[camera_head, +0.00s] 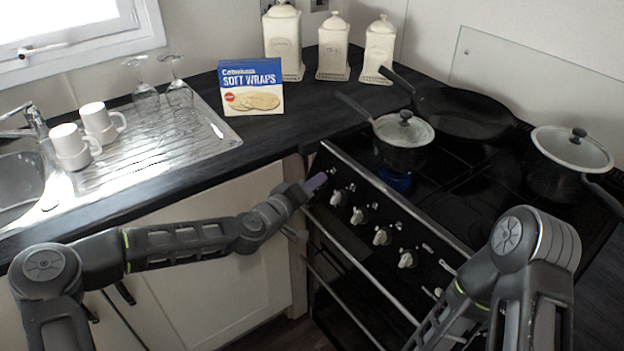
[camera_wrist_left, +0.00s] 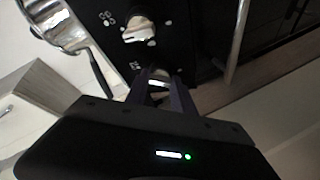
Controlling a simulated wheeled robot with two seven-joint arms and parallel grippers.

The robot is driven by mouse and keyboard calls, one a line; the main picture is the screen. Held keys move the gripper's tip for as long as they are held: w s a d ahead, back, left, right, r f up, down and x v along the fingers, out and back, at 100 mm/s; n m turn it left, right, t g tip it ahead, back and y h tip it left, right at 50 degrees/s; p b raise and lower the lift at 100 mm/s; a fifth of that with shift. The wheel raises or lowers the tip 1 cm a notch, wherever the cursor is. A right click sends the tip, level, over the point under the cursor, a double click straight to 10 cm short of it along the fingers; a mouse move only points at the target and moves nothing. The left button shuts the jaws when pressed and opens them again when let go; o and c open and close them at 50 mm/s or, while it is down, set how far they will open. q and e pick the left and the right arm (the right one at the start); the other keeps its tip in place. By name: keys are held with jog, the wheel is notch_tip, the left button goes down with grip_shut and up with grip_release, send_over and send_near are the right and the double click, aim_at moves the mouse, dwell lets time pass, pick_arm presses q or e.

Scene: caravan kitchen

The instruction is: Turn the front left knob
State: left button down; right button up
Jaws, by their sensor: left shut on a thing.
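The black stove (camera_head: 345,232) has a row of pale knobs on its sloping front panel, such as this one (camera_head: 358,215). My left gripper (camera_head: 318,182) reaches the left end of that row. In the left wrist view, its fingers (camera_wrist_left: 162,92) are closed around a pale knob (camera_wrist_left: 160,74), which is mostly hidden between them. It appears to be the leftmost knob. Another knob (camera_wrist_left: 138,30) stands free beyond it. My right arm shows at the lower right of the head view, but its gripper does not show.
A lidded saucepan (camera_head: 402,150) stands over a blue glow on the front left burner. A frying pan (camera_head: 465,112) and a second lidded pot (camera_head: 560,180) are behind and to the right. A metal oven rail (camera_head: 350,262) runs below the knobs. A wraps box (camera_head: 252,88) stands on the counter.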

pick_arm(q)
jog(key=shift+r+n+y+p, duration=0.15)
jog(key=shift+n+y+p, duration=0.45)
jog(key=shift+n, duration=0.7)
jog(key=c, duration=1.1)
grip_release()
jog(key=v, duration=0.7)
jog(key=shift+s+a+r+b, duration=0.15)
jog(key=shift+s+b, duration=0.1)
jog(key=shift+b, duration=0.05)
